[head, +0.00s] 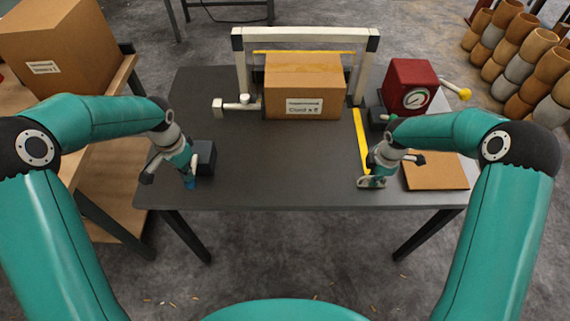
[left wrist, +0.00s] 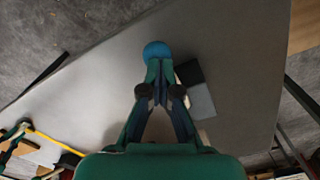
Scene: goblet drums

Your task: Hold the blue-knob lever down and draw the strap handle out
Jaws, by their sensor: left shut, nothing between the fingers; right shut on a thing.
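My left gripper (head: 189,176) is shut with nothing between its fingers. In the left wrist view its closed fingertips (left wrist: 158,66) are at the blue knob (left wrist: 156,50), seeming to touch it. The knob (head: 189,185) shows just below the fingertips in the head view, in front of a dark block (head: 206,155). The lever's arm is mostly hidden. My right gripper (head: 374,174) is shut on the grey strap handle (head: 370,183) near the table's front edge. A yellow strap (head: 361,137) runs from the white frame toward that handle.
A cardboard box (head: 293,87) stands under the white frame (head: 242,63) at the back of the dark table (head: 270,170). A red gauge box (head: 409,85) stands at the right, a brown board (head: 435,173) in front of it. The table's middle is clear. Goblet drums (head: 520,75) are stacked beyond.

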